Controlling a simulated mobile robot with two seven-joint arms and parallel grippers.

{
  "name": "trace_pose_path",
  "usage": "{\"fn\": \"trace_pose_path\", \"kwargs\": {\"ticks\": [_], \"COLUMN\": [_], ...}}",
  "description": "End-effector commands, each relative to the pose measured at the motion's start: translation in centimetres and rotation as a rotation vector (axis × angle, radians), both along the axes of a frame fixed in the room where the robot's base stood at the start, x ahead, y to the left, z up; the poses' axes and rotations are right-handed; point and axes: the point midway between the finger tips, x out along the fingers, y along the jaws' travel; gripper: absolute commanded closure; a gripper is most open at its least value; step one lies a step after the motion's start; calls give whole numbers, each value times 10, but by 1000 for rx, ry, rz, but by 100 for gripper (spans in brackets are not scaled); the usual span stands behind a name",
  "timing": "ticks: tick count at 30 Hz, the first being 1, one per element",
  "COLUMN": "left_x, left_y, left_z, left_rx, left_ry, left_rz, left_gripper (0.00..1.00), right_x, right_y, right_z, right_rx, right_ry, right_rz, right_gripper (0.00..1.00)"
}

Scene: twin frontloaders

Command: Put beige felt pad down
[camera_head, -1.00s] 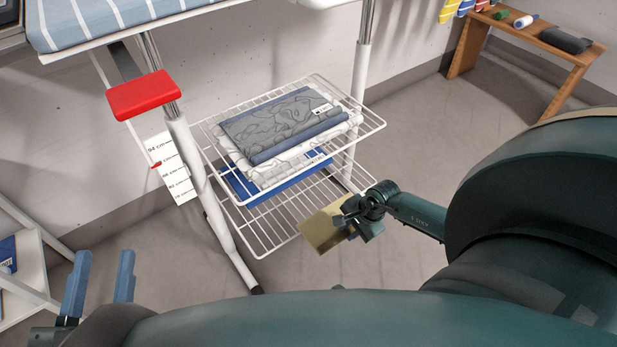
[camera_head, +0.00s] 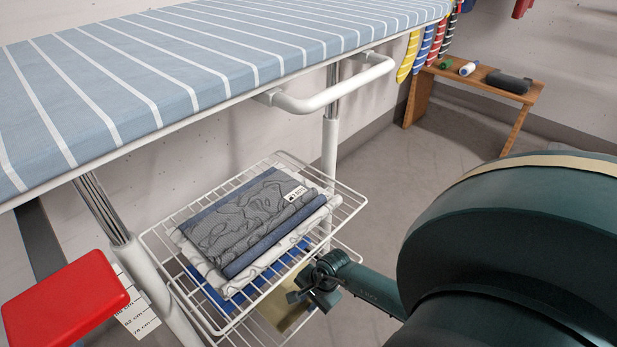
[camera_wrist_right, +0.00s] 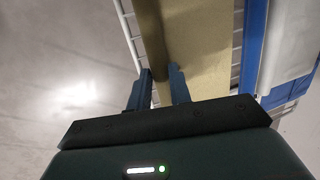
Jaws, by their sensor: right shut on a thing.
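The beige felt pad (camera_head: 283,308) is in the grip of my right gripper (camera_head: 312,292), at the right end of the lower wire shelf (camera_head: 243,335) in the head view. In the right wrist view the beige pad (camera_wrist_right: 203,40) runs up from between the two blue fingers (camera_wrist_right: 160,88), with shelf wires beside it. I cannot tell whether the pad touches the shelf. My left gripper is out of the head view.
The upper wire basket (camera_head: 157,238) holds folded grey and white patterned cloths (camera_head: 250,220). A striped ironing board (camera_head: 190,60) spans above. A red pad (camera_head: 65,305) is at lower left. A wooden bench (camera_head: 420,92) stands at the back right.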

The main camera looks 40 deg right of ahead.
Motion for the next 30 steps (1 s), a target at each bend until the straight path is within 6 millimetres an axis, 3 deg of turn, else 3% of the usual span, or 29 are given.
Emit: {"fn": "trace_pose_path", "kwargs": {"ticks": [5,12,13,16,24,30], "left_x": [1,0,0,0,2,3], "left_y": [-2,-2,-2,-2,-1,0], "left_z": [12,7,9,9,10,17], "left_rx": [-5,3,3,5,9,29], "left_ry": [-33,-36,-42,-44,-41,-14], "left_rz": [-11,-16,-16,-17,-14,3], "left_gripper": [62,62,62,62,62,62], "right_x": [-1,-1,-1,-1,-2,-8], "right_y": [2,1,1,1,2,-5], "right_z": [-1,-5,-4,-4,-1,29], "right_rx": [1,-1,0,0,1,-3], "right_ry": [-1,0,0,0,2,1], "right_rz": [1,2,2,2,1,4], "right_gripper": [100,100,78,70,70,70]}}
